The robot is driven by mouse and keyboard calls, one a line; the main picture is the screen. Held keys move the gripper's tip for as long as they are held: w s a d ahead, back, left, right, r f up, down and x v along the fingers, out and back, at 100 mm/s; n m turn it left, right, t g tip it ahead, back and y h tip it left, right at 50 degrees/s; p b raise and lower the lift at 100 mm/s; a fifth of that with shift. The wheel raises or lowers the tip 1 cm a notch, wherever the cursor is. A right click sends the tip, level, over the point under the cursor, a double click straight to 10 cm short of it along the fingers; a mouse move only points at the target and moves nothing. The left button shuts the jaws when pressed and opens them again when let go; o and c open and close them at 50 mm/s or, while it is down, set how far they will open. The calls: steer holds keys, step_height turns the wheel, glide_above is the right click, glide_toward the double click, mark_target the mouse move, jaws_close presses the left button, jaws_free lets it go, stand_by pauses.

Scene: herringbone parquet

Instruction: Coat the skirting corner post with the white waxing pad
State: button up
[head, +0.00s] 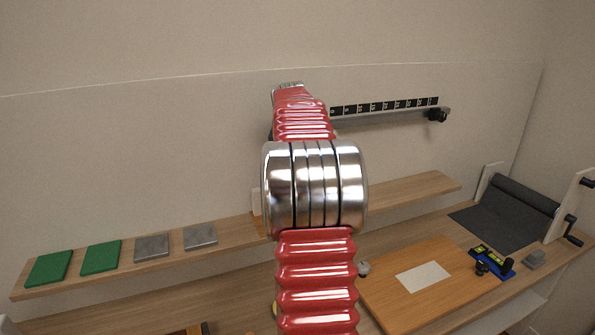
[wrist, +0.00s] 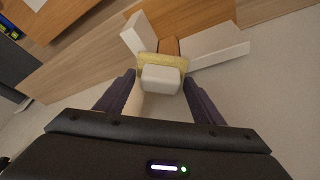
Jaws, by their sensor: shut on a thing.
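The white waxing pad (wrist: 160,79) is a white block with a pale yellow layer along its far side, seen in the wrist view. My gripper (wrist: 160,84) is shut on it, with one dark finger on each side. The skirting corner post (wrist: 169,46) is a short brown wooden piece just beyond the pad, between two white skirting boards (wrist: 220,55). The yellow layer overlaps the post's near part in the picture; I cannot tell whether they touch. In the head view my red and silver arm hides the gripper, the pad and most of the corner.
On the wooden shelf at left lie green squares (head: 100,256) and grey squares (head: 152,246). A scaled rail (head: 390,115) is on the wall.

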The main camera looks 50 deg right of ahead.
steer(key=shift+w+a+f, duration=0.1)
steer(key=shift+w+a, duration=0.25)
steer(key=shift+a, duration=0.2)
steer(key=shift+w+a, duration=0.3)
steer(key=shift+a, duration=0.2)
steer(key=shift+s+d, duration=0.35)
steer(key=shift+d, duration=0.2)
steer(key=shift+s+d, duration=0.35)
steer(key=shift+d, duration=0.2)
steer(key=shift+r, duration=0.3)
steer(key=shift+r, duration=0.6)
steer(key=shift+r, duration=0.1)
steer(key=shift+r, duration=1.35)
